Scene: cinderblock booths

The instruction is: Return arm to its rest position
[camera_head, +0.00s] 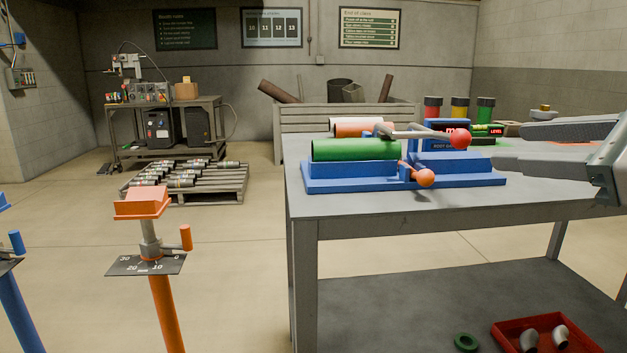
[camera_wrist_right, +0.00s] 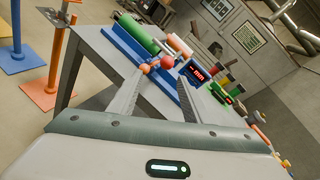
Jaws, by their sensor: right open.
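My right gripper (camera_head: 508,146) reaches in from the right edge of the head view, above the grey table (camera_head: 400,205). Its two fingers are apart with nothing between them. In the right wrist view the open fingers (camera_wrist_right: 165,98) point toward the blue fixture on the table. That blue fixture (camera_head: 350,173) holds a green cylinder (camera_head: 355,149) and has a lever with a red ball knob (camera_head: 460,139). An orange-red ball knob (camera_head: 425,178) sits low at its front. The gripper is to the right of the fixture and apart from it. My left gripper is not in view.
An orange stand (camera_head: 165,310) with a dial plate stands left of the table. A red tray (camera_head: 510,335) with grey elbows and a green ring (camera_head: 466,342) lie on the lower shelf. A pallet (camera_head: 215,190) holds several cylinders behind. The floor between stand and table is clear.

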